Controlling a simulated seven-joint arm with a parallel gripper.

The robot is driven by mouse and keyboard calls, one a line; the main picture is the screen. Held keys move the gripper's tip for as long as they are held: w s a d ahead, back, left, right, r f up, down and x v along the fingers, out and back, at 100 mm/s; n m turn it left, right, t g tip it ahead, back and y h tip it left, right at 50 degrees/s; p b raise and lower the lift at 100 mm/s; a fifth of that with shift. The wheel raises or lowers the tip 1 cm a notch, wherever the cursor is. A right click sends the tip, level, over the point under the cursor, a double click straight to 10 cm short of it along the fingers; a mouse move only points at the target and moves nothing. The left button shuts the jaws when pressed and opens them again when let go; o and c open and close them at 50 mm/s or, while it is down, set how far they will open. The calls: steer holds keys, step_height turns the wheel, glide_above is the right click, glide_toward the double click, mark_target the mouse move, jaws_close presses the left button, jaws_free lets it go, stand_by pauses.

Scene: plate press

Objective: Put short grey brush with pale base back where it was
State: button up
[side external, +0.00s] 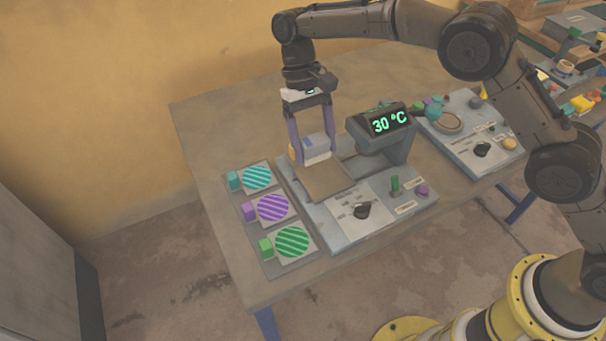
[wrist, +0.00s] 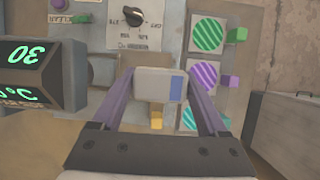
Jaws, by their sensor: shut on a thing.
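My gripper (side external: 314,157) is over the press unit, its two purple fingers pointing down. In the wrist view my gripper (wrist: 159,82) is shut on a pale grey block (wrist: 150,86) with a blue patch on one end. The same block (side external: 317,148) shows between the fingers in the side view, just above or on the back of a brown square plate (side external: 325,184); I cannot tell if it touches. No bristles can be made out, so I cannot tell whether this block is the brush. A small yellow piece (wrist: 156,118) is beside it.
The press unit has a 30 °C display (side external: 390,121), a black knob (side external: 362,210), a green lever (side external: 395,184) and a purple button (side external: 422,190). Striped discs in teal (side external: 257,177), purple (side external: 273,207) and green (side external: 291,242) lie on its left. Another panel (side external: 465,130) stands behind right.

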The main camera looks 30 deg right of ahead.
steer(key=shift+w+m, duration=0.15)
steer(key=shift+m, duration=0.25)
steer(key=f+m, duration=0.1)
steer(key=a+m+y, duration=0.1)
steer(key=m, duration=0.1)
steer(key=a+f+m+y, duration=0.1)
steer(key=shift+w+f+m, duration=0.35)
steer(key=shift+w+m, duration=0.05)
steer(key=s+a+r+m+t+y, duration=0.1)
steer(key=s+a+r+m+t, duration=0.1)
steer(key=s+a+m, duration=0.35)
steer(key=s+a+r+m+t+y, duration=0.2)
steer(key=s+a+m, duration=0.1)
steer(key=s+m, duration=0.55)
steer(key=shift+n, duration=0.8)
steer(key=w+a+f, duration=0.2)
steer(key=a+f, duration=0.1)
steer(key=w+a+f, duration=0.3)
steer(key=a, duration=0.1)
steer(key=w+a+f, duration=0.2)
steer(key=a+f, duration=0.1)
steer(key=shift+w+a+f, duration=0.2)
steer(key=shift+w+f, duration=0.1)
steer(key=shift+f, duration=1.55)
